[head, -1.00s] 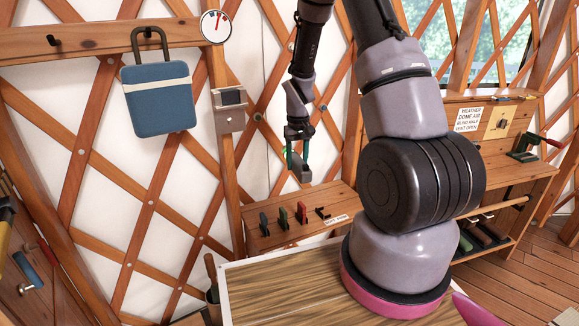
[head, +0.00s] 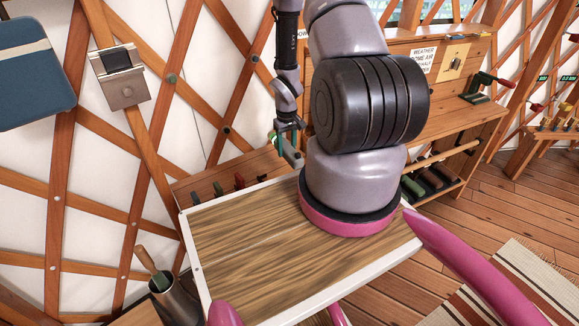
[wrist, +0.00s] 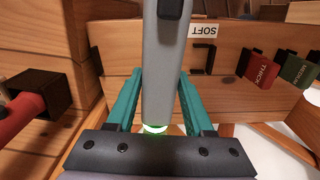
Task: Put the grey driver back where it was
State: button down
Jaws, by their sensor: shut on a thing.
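The grey driver (wrist: 168,50) stands out between the teal fingers of my gripper (wrist: 159,75) in the wrist view. The fingers are shut on it, and its far end runs out of the top of the picture. In the head view my gripper (head: 289,143) is small and sits above the back edge of the wood-topped surface, with the grey driver (head: 292,156) hanging below it. Just beyond is a wooden rack (wrist: 225,90), with an empty-looking black hook (wrist: 203,58) beside a SOFT label (wrist: 203,31). The driver is apart from that hook in the picture.
On the rack, a red piece marked THICK (wrist: 258,69) and a green piece (wrist: 301,71) sit right of the hook. A red handle (wrist: 18,115) with a black block is at left. In the head view a white-edged wooden top (head: 245,250) is clear.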

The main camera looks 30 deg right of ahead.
notch_tip(320, 180, down, 5)
jog(key=shift+d+f, duration=0.15)
jog(key=shift+f, duration=2.25)
jog(key=shift+f, duration=0.1)
jog(key=shift+c, duration=1.4)
grip_release()
